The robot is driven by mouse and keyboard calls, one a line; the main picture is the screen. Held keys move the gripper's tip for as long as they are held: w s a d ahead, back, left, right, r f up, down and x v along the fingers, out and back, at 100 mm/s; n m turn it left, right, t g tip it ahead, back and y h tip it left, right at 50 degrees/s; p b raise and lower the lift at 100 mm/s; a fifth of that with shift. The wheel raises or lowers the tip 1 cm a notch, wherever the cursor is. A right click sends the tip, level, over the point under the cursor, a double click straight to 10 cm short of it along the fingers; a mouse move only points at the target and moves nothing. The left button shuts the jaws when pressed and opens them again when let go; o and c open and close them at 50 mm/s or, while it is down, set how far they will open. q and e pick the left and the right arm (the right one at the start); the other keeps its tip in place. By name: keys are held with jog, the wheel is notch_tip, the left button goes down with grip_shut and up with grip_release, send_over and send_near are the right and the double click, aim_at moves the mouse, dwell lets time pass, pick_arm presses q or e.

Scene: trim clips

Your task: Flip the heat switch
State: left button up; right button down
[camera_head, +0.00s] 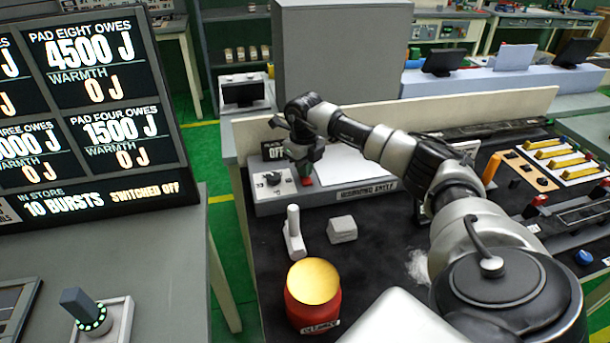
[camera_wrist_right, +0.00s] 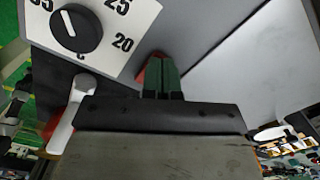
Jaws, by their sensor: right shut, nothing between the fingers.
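The warming shelf (camera_head: 318,196) is a pale grey unit with a white plate and a front label that seems to read "WARMING SHELF". A sign at its left end reads "OFF" (camera_head: 274,153). A red part (camera_head: 307,181), probably the heat switch, shows just under my right gripper (camera_head: 304,172). In the right wrist view the red part (camera_wrist_right: 152,68) shows beside the green fingers (camera_wrist_right: 164,68), which hide much of it. The fingers are shut and empty, close to the red part; I cannot tell whether they touch it. My left gripper is out of view.
A dark dial (camera_wrist_right: 76,31) with temperature numbers sits left of the fingers. A white upright handle (camera_head: 294,232), a small grey block (camera_head: 342,229) and a red pot with a yellow top (camera_head: 313,283) stand in front. The scoreboard (camera_head: 100,110) reads "SWITCHED OFF".

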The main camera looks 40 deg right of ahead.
jog(key=shift+r+p, duration=2.7)
jog(key=shift+r, duration=0.7)
